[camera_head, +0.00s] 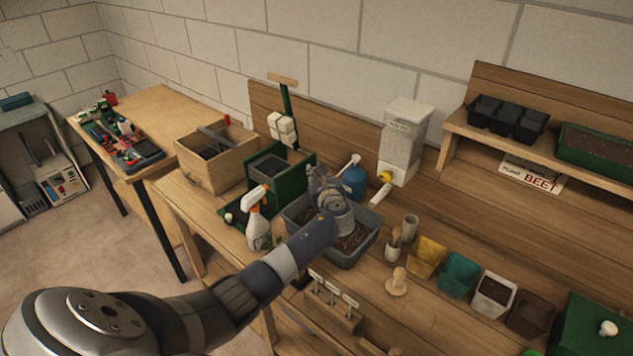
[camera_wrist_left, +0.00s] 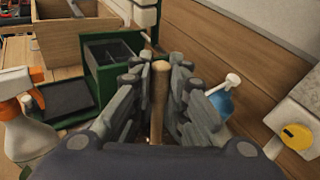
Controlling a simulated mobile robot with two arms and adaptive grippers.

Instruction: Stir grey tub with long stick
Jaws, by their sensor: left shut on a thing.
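The grey tub (camera_head: 371,239) stands on the wooden bench and holds dark brown soil. My left arm reaches across the bench, and my left gripper (camera_head: 325,183) is above the tub's back left part. In the left wrist view my left gripper (camera_wrist_left: 158,95) is shut around an upright wooden stick (camera_wrist_left: 159,75), whose top shows between the fingers. The stick's lower end is hidden by the gripper and wrist, so I cannot tell how deep it reaches into the soil. My right gripper is not in view.
A white and orange spray bottle (camera_head: 256,225) stands just left of the tub. Small coloured pots, including a yellow pot (camera_head: 427,257), line the right. A wooden crate (camera_head: 214,157) is at the left.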

